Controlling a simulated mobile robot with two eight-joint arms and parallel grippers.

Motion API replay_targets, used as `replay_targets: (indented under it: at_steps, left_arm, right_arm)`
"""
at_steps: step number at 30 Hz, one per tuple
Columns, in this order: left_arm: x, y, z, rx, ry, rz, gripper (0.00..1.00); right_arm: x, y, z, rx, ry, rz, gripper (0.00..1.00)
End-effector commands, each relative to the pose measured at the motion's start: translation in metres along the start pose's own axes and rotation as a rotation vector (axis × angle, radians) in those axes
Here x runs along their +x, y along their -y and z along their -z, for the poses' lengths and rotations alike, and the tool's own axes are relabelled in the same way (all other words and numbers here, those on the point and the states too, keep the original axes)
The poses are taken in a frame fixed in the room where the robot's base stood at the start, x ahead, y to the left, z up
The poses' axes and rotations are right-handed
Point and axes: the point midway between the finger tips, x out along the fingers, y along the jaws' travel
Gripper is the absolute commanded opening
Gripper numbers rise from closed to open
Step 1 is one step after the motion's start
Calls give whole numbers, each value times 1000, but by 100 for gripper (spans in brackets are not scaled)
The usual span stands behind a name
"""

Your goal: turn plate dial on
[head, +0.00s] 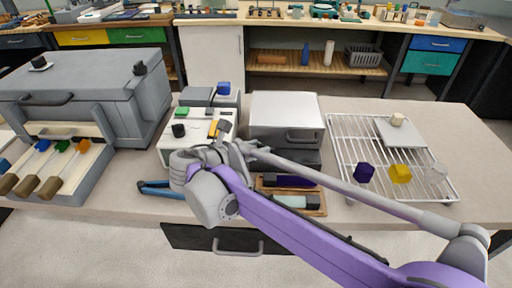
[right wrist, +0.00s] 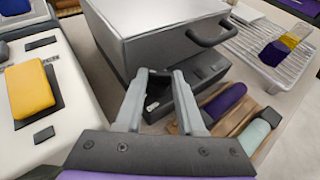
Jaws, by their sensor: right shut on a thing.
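A grey metal box with a front handle (head: 285,115) stands on a low dark base (head: 305,160) in the middle of the counter. My right gripper (head: 256,151) is at the front left of that base. In the right wrist view its two fingers (right wrist: 164,74) stand a little apart, with tips against the dark front. They are closed on a small part there, which I take for the plate dial; it is mostly hidden by the fingers. My left gripper is not in view.
Left of the gripper is a white device with a yellow block (right wrist: 30,88) and a black knob (head: 179,130). A wooden tray (head: 318,211) with purple and pale rods lies just in front. A wire rack (head: 345,135) stands at right, blue tongs (head: 155,188) at left.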

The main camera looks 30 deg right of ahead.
Motion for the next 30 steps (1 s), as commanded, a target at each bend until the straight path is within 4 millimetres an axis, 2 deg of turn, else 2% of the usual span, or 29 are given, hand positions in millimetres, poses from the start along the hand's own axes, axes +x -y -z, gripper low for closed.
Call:
replay_targets:
  at_steps: [5,18,30]
  left_arm:
    - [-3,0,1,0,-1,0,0]
    - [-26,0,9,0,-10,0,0]
    - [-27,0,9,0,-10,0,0]
  right_arm:
    - [0,-1,-1,10,-1,25,0]
    - [1,-10,-2,137,-1,329,0]
    - [2,-10,0,151,-1,367,0]
